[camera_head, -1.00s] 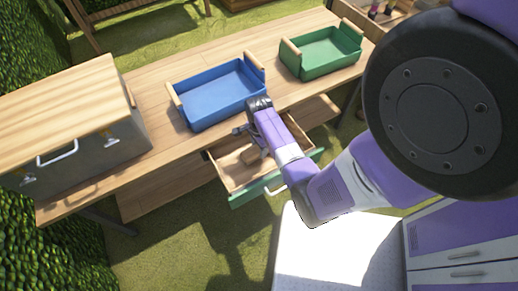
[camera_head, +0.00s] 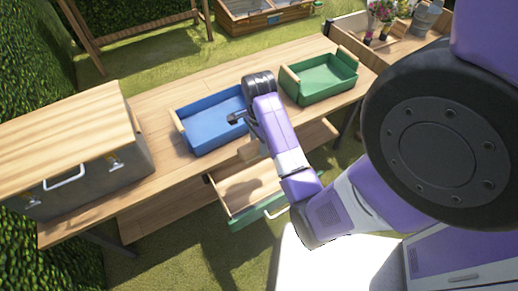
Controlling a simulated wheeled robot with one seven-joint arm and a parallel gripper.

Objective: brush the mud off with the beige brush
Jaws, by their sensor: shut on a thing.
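My gripper (camera_head: 246,128) is over the front edge of the workbench, between the blue tray and the open drawer. It is shut on a small beige thing (camera_head: 249,151), which looks like the beige brush and hangs above the drawer's back part. The fingers are partly hidden by my wrist, and the brush's bristles cannot be made out. The drawer (camera_head: 236,219) with a green front is pulled out below the bench top, and the part of its inside that shows looks empty. I cannot make out any mud.
A blue tray (camera_head: 187,147) and a green tray (camera_head: 318,97) stand on the wooden workbench (camera_head: 160,184). A grey box with a wooden lid (camera_head: 60,130) fills its left end. Pink flowers (camera_head: 381,11) and a grey watering can (camera_head: 428,17) stand at the back right.

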